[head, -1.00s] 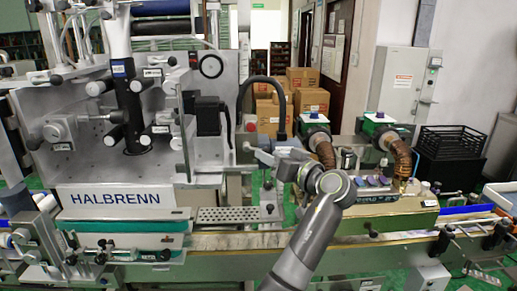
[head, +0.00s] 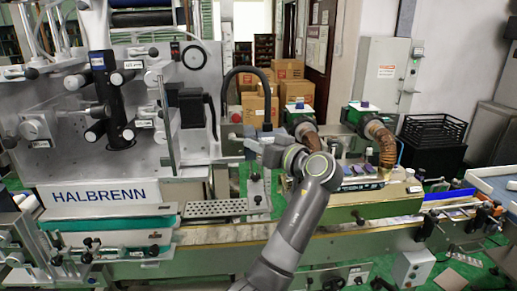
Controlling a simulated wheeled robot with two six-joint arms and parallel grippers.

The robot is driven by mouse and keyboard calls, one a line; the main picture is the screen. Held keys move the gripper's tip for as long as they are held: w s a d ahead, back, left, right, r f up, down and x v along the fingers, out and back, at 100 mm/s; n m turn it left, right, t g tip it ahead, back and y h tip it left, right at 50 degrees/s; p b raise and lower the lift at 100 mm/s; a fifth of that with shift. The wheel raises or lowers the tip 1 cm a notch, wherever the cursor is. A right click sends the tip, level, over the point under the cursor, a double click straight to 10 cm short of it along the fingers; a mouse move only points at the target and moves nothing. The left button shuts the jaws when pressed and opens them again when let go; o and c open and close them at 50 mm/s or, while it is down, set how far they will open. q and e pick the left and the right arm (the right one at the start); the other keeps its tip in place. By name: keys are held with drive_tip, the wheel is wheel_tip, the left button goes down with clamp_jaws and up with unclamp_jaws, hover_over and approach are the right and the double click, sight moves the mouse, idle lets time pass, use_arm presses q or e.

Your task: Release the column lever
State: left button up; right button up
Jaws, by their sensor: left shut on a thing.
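My left gripper (head: 257,141) reaches in from the bottom middle and is at the upper part of a slim upright column (head: 256,190) beside the labelling machine. It is shut on a small part there, which I take to be the column lever. The gripper and wrist hide most of that part, so its angle cannot be told. Black knobs show on the column below the gripper. My right gripper is not in view.
The grey HALBRENN machine (head: 105,193) fills the left. A black curved hose (head: 250,72) arches just above my gripper. Brown hoses (head: 381,140) and a cream-topped conveyor housing (head: 375,203) stand to the right. A perforated plate (head: 216,208) lies below left of the gripper.

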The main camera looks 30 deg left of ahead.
use_arm(q)
drive_tip(key=shift+r+n+h, duration=0.5)
drive_tip(key=shift+n+h, duration=0.1)
drive_tip(key=shift+n, duration=0.1)
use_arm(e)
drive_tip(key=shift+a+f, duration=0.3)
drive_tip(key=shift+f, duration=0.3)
use_arm(q)
drive_tip(key=o, duration=1)
drive_tip(key=b+v, duration=0.8)
drive_tip(key=v, duration=0.9)
drive_tip(key=shift+d, duration=0.2)
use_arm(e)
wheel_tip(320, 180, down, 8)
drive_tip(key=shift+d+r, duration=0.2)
